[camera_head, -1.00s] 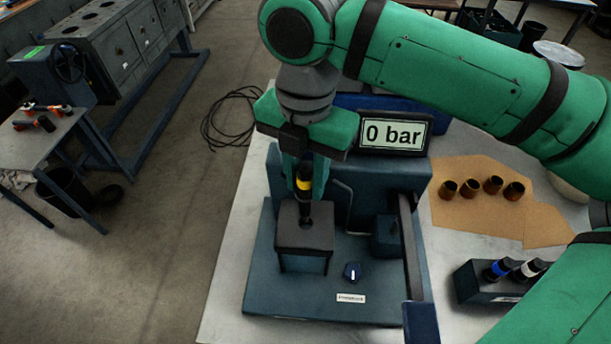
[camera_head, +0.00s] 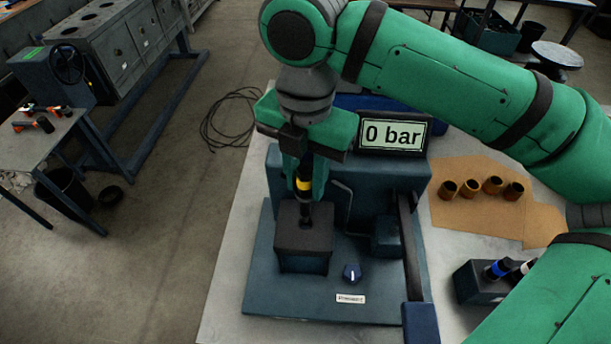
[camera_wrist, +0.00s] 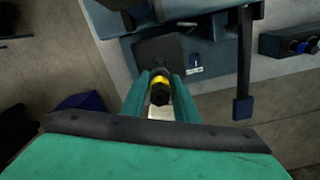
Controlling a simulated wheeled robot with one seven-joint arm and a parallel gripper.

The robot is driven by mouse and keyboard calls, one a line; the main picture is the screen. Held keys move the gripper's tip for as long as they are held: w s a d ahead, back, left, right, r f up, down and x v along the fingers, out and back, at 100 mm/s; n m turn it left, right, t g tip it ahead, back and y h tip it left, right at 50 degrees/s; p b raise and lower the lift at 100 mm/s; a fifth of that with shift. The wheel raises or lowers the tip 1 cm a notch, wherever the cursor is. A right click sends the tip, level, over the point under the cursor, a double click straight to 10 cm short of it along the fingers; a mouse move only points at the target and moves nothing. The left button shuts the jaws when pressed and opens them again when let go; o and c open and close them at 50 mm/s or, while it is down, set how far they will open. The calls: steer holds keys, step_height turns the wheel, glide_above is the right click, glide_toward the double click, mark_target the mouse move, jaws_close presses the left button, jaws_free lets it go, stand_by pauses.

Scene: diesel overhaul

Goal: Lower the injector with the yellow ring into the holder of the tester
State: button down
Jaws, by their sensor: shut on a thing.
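The injector with the yellow ring (camera_head: 304,186) is upright between the fingers of my gripper (camera_head: 305,178), which is shut on it. The injector also shows between the fingers in the wrist view (camera_wrist: 159,90). Its lower end is over the dark block-shaped holder (camera_head: 303,245) of the tester (camera_head: 340,305). The tip meets the holder's top in the picture; I cannot tell whether it has entered the opening. The display (camera_head: 393,135) reads 0 bar.
A lever with a blue handle (camera_head: 420,322) stands at the tester's right. A rack (camera_head: 476,284) with a blue-ringed injector and another is at the right. A bare pipe rises behind the holder.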

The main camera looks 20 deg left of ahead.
mark_target(305, 211)
steer(key=shift+f, duration=3.55)
stand_by(0.4)
steer(key=shift+f, duration=1.3)
